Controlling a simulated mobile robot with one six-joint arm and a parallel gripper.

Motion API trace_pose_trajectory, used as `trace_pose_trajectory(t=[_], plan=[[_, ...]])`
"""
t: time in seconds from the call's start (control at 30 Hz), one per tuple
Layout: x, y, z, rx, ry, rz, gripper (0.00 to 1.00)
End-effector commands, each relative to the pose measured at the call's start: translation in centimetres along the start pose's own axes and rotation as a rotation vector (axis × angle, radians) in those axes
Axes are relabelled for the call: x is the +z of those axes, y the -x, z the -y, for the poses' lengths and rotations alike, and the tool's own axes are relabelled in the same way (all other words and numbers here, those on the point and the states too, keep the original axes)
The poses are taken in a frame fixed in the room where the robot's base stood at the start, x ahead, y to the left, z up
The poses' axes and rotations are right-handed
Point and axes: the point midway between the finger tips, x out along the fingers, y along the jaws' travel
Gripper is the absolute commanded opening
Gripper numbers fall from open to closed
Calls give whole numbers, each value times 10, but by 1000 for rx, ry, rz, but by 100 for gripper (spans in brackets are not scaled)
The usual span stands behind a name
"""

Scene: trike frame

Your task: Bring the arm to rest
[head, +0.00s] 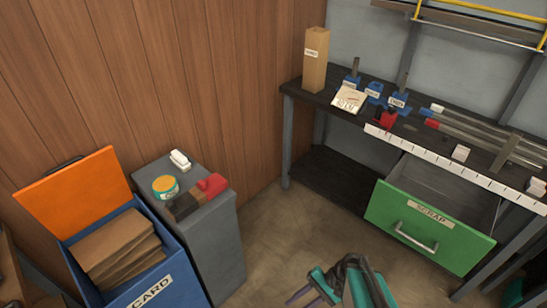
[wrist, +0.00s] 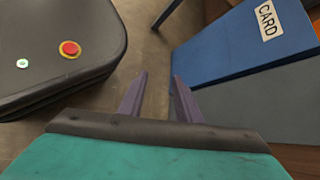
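My gripper (wrist: 158,98) shows in the wrist view with its two purple fingers apart and bare floor between them. It holds nothing. In the head view my gripper (head: 308,296) is low in the picture, at the bottom edge, partly cut off, with teal and dark parts of my arm beside it. It is over open floor, between the grey cabinet (head: 221,250) and the green SCRAP drawer (head: 428,232), touching neither.
The SCRAP drawer stands pulled out below the dark workbench (head: 425,128), which carries blue holders and a tall cardboard box (head: 315,62). The blue CARD bin (head: 160,282) has its orange lid (head: 75,190) up.

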Motion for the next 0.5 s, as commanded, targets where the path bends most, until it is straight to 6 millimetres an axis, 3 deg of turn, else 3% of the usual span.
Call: trace_pose_trajectory(t=[0.1, 0.3, 0.5], plan=[[12, -24, -18, 126, 40, 16, 31], [24, -48, -55, 348, 117, 21, 31], [23, -49, -96, 557, 196, -6, 31]])
